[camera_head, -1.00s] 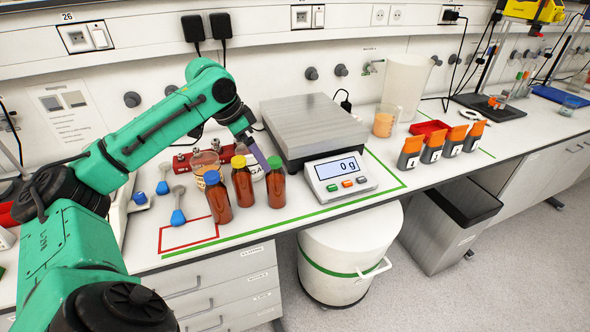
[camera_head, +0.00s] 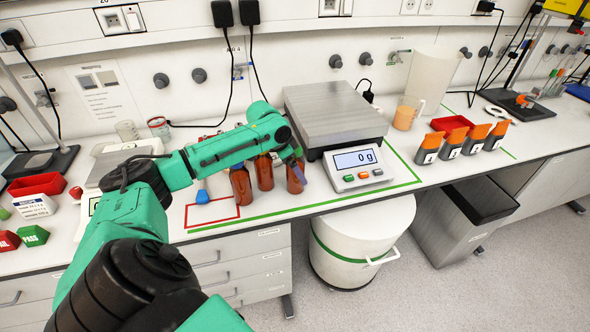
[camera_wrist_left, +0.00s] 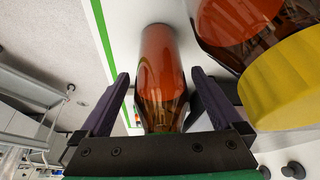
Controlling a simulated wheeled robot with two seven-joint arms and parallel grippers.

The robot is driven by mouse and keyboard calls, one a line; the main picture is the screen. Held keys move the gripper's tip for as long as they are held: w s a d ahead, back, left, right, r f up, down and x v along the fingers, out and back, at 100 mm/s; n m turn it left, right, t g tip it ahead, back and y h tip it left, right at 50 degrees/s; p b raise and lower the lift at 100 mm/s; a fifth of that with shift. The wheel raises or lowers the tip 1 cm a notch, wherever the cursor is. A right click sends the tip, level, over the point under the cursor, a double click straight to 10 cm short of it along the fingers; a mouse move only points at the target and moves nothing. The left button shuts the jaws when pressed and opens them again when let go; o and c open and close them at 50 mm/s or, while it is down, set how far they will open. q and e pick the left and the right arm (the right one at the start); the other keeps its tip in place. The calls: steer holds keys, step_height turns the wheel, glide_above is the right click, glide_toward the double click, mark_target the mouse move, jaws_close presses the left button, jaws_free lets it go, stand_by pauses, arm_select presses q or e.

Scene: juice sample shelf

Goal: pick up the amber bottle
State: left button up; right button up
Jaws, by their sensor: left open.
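Three amber glass bottles stand in a row on the bench: a left one (camera_head: 240,187), a middle one (camera_head: 264,172) and a right one (camera_head: 296,179). In the wrist view, the open left gripper (camera_wrist_left: 160,76) has one purple finger on each side of an amber bottle (camera_wrist_left: 160,65), with gaps visible. A yellow-capped amber bottle (camera_wrist_left: 235,35) stands close on the right. My right gripper is not in view.
A scale (camera_head: 335,108) with a display reading 0 g stands just right of the bottles. A red outline (camera_head: 212,222) marks the bench left of them. A blue-topped item (camera_head: 202,196) is near the outline. A white lidded bin (camera_head: 360,222) stands below the bench edge.

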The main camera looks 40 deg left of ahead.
arm_select(q)
steer(key=c, duration=1.2)
steer(key=shift+w, duration=0.1)
jaws_close()
steer(key=shift+r, duration=0.1)
